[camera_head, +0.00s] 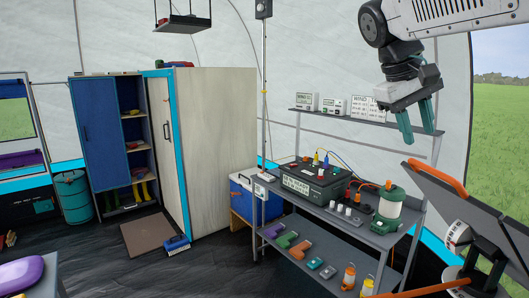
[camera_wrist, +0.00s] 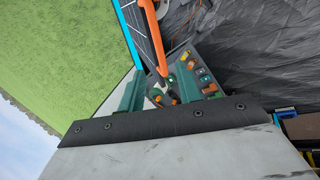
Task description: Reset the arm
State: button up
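My gripper (camera_head: 417,121) hangs from my arm at the upper right of the head view, with its green fingers pointing down. The fingers are apart and nothing shows between them. The gripper is in the air, above and in front of the grey shelf unit. In the wrist view the two green fingers (camera_wrist: 155,92) show apart, with the shelf unit's items seen beyond them.
The grey shelf unit (camera_head: 345,219) holds a black box (camera_head: 312,183), a green-white lantern (camera_head: 390,207) and several small items. A solar panel (camera_head: 470,200) with an orange edge stands at the right. A cabinet (camera_head: 210,140) stands at the left.

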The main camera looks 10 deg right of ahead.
jog(key=s+a+f+y, duration=0.2)
jog(key=s+a+f, duration=0.4)
jog(key=s+f, duration=0.2)
jog(key=s+a+f+t+y, duration=0.1)
jog(key=s+a+f+y, duration=0.2)
jog(key=s+a+f, duration=0.4)
notch_tip(320, 180, down, 6)
jog(key=shift+s+a+r+n+t, duration=0.1)
jog(key=shift+s+a+n+t, duration=0.15)
jog(key=shift+s, duration=1)
